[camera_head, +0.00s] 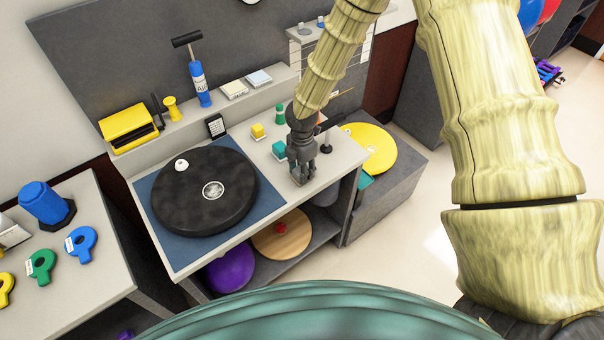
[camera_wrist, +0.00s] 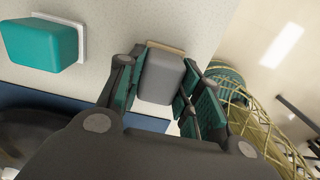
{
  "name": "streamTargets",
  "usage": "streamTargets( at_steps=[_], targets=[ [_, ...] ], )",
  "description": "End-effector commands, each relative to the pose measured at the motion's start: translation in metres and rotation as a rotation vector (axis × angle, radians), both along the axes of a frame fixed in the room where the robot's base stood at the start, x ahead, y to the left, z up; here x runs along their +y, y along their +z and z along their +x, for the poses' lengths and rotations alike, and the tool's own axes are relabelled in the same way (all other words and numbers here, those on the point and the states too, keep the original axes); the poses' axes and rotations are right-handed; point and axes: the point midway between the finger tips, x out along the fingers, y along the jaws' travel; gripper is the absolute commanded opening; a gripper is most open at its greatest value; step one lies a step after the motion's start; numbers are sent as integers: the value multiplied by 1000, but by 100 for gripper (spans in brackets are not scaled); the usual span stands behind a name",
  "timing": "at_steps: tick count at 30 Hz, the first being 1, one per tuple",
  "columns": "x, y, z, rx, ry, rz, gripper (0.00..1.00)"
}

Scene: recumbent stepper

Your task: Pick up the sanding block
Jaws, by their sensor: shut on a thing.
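The sanding block (camera_wrist: 160,78) is a grey block with a tan edge, seen between the fingers in the wrist view. My gripper (camera_wrist: 158,92) is shut on it, with a teal-padded finger on each side. In the head view my gripper (camera_head: 303,178) points down at the right end of the grey worktop, and the block is mostly hidden by the fingers. I cannot tell whether the block touches the worktop.
A teal block (camera_head: 279,148) on a white pad stands close to the left of my gripper, also in the wrist view (camera_wrist: 38,45). A yellow block (camera_head: 257,130) and green piece (camera_head: 280,114) stand behind. A black round disc (camera_head: 215,210) lies left on a blue mat (camera_head: 183,250).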

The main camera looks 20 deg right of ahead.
Motion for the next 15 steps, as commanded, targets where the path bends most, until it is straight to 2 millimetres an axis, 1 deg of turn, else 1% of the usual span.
streamTargets(
  at_steps=[8,11,15],
  targets=[
    [0,2,0,-1,0,0,11],
    [0,8,1,-3,0,1,11],
    [0,20,0,-2,-1,1,11]
  ],
)
